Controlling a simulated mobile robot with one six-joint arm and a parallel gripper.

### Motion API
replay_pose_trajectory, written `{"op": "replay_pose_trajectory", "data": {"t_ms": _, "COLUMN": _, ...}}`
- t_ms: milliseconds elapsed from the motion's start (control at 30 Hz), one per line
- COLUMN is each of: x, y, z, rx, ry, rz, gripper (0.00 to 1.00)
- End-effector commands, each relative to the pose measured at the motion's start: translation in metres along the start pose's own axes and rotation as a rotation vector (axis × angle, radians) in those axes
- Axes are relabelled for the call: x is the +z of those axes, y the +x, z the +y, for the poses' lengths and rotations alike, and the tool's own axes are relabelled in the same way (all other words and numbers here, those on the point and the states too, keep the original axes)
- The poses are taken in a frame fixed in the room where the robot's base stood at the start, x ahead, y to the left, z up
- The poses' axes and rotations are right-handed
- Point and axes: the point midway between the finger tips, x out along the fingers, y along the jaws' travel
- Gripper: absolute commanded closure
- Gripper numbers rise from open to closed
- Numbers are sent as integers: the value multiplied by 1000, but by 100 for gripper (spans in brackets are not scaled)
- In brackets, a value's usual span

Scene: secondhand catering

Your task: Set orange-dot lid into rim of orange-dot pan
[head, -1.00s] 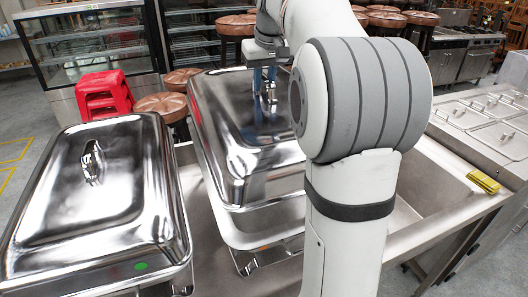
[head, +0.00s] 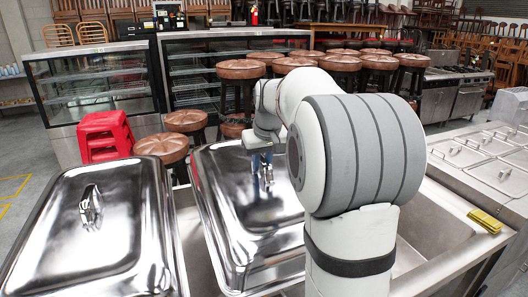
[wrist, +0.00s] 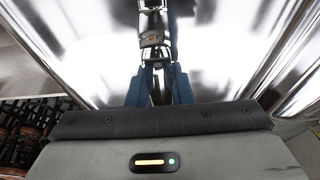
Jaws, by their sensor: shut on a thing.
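My gripper (head: 262,172) has blue fingers shut on the handle of a shiny steel lid (head: 232,205) over the sink unit. In the wrist view, my gripper (wrist: 155,75) has a finger on each side of the bright handle, and the lid (wrist: 95,50) fills the background. The lid lies about level over the pan's place. The pan beneath is almost wholly hidden by the lid and the lower picture edge. I cannot tell whether the lid touches its rim. The orange dot is out of view now; it showed on the pan's front earlier.
Another closed chafing dish (head: 75,235) stands close on the left. Red stools (head: 105,138) and brown round stools (head: 163,145) stand behind. The sink basin (head: 430,235) is open on the right, with a yellow item (head: 485,221) on its edge.

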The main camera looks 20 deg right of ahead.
Motion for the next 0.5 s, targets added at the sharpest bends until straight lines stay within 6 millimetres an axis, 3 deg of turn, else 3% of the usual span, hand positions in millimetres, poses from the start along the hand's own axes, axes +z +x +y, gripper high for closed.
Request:
{"op": "replay_pose_trajectory", "data": {"t_ms": 367, "x": 0, "y": 2, "z": 0, "rx": 1, "ry": -1, "rz": 6, "gripper": 100}}
{"op": "replay_pose_trajectory", "data": {"t_ms": 400, "x": 0, "y": 2, "z": 0, "rx": 0, "ry": -1, "rz": 1, "gripper": 77}}
{"op": "replay_pose_trajectory", "data": {"t_ms": 500, "x": 0, "y": 2, "z": -1, "rx": 0, "ry": -1, "rz": 0, "gripper": 69}}
